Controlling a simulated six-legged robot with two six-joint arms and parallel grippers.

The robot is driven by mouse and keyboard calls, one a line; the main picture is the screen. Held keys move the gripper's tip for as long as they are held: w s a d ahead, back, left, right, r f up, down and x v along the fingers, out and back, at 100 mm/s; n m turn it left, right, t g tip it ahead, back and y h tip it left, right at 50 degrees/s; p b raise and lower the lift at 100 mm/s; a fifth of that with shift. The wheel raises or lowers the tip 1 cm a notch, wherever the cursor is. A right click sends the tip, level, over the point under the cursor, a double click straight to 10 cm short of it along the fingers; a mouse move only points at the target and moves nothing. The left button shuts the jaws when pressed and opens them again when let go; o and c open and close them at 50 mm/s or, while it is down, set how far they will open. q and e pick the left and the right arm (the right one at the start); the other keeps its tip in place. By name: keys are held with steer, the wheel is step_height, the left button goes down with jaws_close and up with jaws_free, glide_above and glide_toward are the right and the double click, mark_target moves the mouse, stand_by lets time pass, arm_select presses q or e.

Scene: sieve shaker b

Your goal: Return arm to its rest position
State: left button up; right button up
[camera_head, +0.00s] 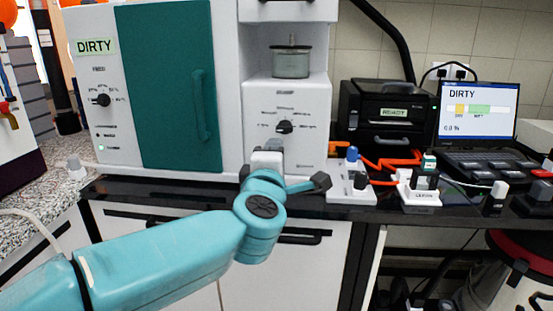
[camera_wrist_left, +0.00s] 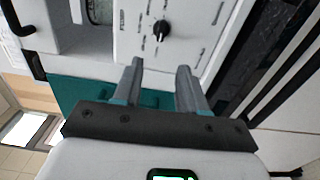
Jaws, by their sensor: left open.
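My left arm (camera_head: 160,255) comes in from the left, low across the front of the bench. Its gripper (camera_head: 268,155) is in front of the white machine's lower control panel (camera_head: 290,102), below the black knob (camera_head: 285,127). In the left wrist view the two grey fingers of the gripper (camera_wrist_left: 160,66) are apart with nothing between them. The knob (camera_wrist_left: 161,29) shows beyond the fingertips, clear of them. My right gripper is not in view.
A teal door (camera_head: 168,90) with a handle is left of the panel, beside a "DIRTY" label (camera_head: 95,46). A glass jar (camera_head: 291,62) sits above the panel. Right are a switch block (camera_head: 350,190), orange cable, black printer (camera_head: 392,120) and laptop (camera_head: 477,112). The black bench edge lies behind my arm.

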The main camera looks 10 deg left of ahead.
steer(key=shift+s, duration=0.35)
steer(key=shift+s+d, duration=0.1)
